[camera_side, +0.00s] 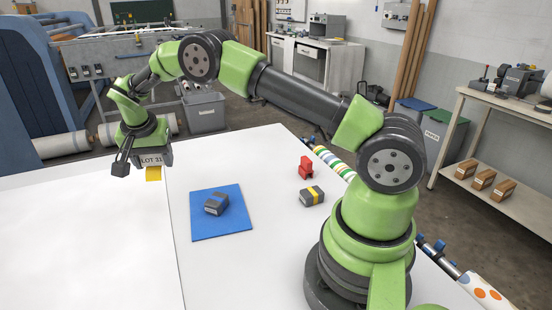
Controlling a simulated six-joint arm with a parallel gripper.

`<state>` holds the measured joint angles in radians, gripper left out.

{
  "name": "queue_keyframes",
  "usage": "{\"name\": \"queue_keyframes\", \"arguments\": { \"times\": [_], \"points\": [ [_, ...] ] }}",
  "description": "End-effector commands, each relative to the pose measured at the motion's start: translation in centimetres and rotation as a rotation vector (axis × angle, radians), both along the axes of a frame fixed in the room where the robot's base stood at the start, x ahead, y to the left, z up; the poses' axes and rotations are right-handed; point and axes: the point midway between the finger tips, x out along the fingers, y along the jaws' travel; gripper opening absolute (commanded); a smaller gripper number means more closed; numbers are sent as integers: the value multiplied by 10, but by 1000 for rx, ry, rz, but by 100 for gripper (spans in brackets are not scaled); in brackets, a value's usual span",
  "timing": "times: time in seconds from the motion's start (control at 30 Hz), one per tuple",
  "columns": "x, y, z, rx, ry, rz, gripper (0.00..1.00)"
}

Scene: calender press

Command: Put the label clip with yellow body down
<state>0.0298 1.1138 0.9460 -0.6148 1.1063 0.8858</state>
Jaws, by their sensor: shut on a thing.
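The label clip with yellow body (153,174) is at the end of my gripper (150,157), over the white table at left of centre. Its yellow part hangs lowest, below a grey plate reading "LOT 21". My gripper points down and is shut on the clip; the fingers are hard to make out. The clip appears to be above the white surface, but the exact gap cannot be told.
A blue mat (236,226) bears a dark grey block (216,204). A grey block with a yellow band (312,196) and a red clip (305,168) stand to the right. The white table (90,240) is bare at front left; a seam runs beside the mat.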

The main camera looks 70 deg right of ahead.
Motion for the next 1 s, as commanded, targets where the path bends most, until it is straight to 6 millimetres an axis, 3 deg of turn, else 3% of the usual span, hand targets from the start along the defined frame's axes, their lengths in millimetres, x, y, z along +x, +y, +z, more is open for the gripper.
{"name": "queue_keyframes", "arguments": {
  "times": [0.03, 0.2, 0.4, 0.5, 0.7, 0.87, 1.0],
  "points": [
    [-5, -34, 0, 1, 1, -22, 34],
    [-33, -127, 0, 1, 0, -49, 34],
    [-88, -226, 2, 1, -2, -88, 34],
    [-120, -264, 2, 1, -2, -106, 34],
    [-167, -309, 3, 1, -2, -128, 34],
    [-182, -320, -4, 3, 0, -133, 34],
    [-184, -320, -31, 5, 3, -131, 34]
  ]
}}
